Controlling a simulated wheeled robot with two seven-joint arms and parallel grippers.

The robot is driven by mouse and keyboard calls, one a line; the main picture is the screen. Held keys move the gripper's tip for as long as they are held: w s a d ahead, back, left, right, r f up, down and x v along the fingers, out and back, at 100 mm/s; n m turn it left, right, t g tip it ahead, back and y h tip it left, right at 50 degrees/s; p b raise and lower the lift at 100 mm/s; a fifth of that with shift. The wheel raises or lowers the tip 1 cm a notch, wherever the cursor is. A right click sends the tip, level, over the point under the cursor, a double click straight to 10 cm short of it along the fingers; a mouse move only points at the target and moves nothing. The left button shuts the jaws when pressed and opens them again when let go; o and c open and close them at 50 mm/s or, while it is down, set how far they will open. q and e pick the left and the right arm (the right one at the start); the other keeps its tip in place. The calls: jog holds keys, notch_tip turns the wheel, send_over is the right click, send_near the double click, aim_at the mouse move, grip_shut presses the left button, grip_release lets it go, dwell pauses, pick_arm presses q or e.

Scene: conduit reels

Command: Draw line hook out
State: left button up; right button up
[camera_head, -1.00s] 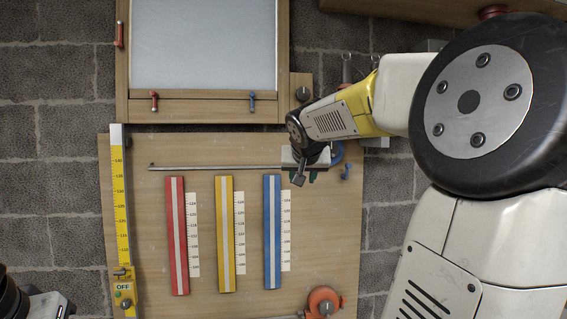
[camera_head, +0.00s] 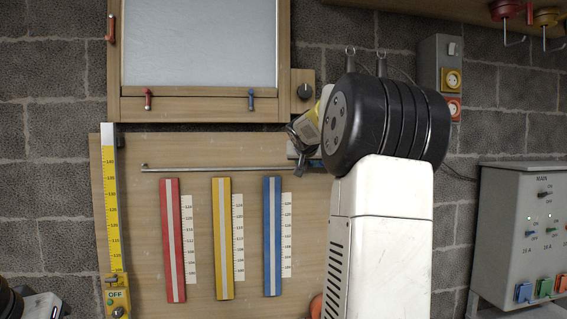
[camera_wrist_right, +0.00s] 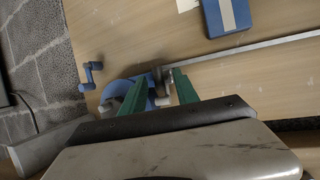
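A long thin metal rod (camera_head: 225,169), which I take for the line hook, lies level across the wooden board, its small bent tip at the left. It also runs in from the right in the right wrist view (camera_wrist_right: 265,44). My right gripper (camera_wrist_right: 160,76) has its two green fingers apart, on either side of a small grey metal piece (camera_wrist_right: 163,84) by the rod's near end. I cannot tell whether they touch it. A blue curved part (camera_wrist_right: 118,90) sits beside and partly behind the left finger. In the head view my right arm hides the gripper's fingertips. My left gripper does not show.
Red (camera_head: 173,240), yellow (camera_head: 222,240) and blue (camera_head: 272,240) bars with scales hang below the rod. A framed panel (camera_head: 200,106) is above. A grey switch box (camera_head: 520,230) stands at right; hooked reels (camera_head: 507,10) hang at top right. A blue crank-like part (camera_wrist_right: 90,75) is near the gripper.

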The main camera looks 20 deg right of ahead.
grip_shut()
dwell(1.4)
